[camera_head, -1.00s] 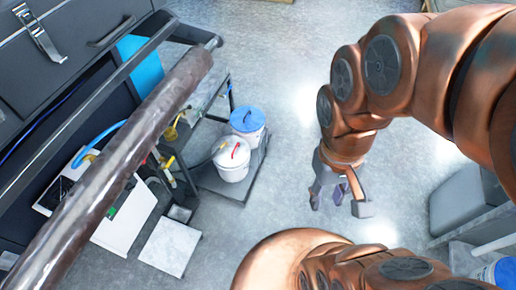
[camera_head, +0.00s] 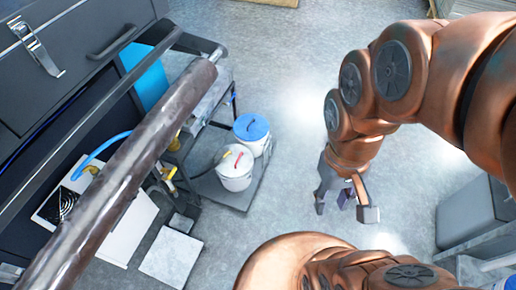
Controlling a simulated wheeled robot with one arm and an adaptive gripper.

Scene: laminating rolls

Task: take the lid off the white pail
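The white pail (camera_head: 234,180) stands on a low grey platform at left of centre. Its white lid (camera_head: 233,159) is on top, with a red handle or strip across it. My gripper (camera_head: 345,205) hangs above the floor to the right of the pail, well apart from it. Its fingers are spread and nothing shows between them.
A second pail with a blue lid (camera_head: 251,127) stands right behind the white one on the platform (camera_head: 216,191). A long dark roller (camera_head: 135,165) crosses the left side in front of a machine. A grey box (camera_head: 470,225) is at right. Floor between pail and gripper is clear.

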